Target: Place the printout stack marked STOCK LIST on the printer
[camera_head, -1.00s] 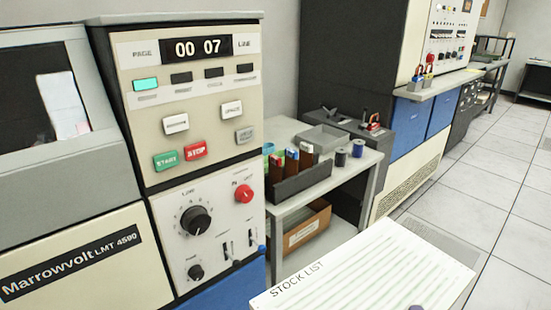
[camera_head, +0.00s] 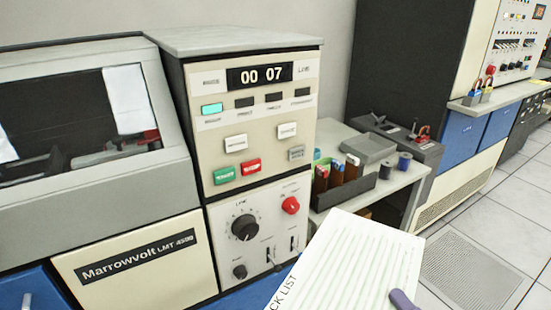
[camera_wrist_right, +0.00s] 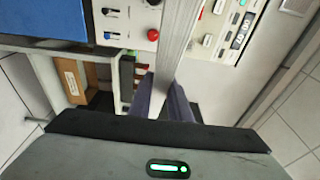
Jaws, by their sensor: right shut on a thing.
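The printout stack (camera_head: 350,262), white with pale green lines and lettering ending in "CK LIST", is at the lower right of the head view. My right gripper (camera_head: 402,300) is shut on its near edge; one purple fingertip shows on top. In the right wrist view the stack is a thin grey edge (camera_wrist_right: 178,42) between the purple fingers (camera_wrist_right: 164,98). The printer (camera_head: 125,267), labelled Marrowvolt LMT 4590, fills the left. Its flat grey top (camera_head: 235,40) is bare over the control panel. The stack is in front of the printer's right side. My left gripper is out of view.
The printer's sloped window cover (camera_head: 35,195) is at left. A side table (camera_head: 403,185) right of the printer holds a grey tray (camera_head: 368,149), a dark card rack (camera_head: 345,192) and blue spools. Blue cabinets stand farther right. Tiled floor is open at right.

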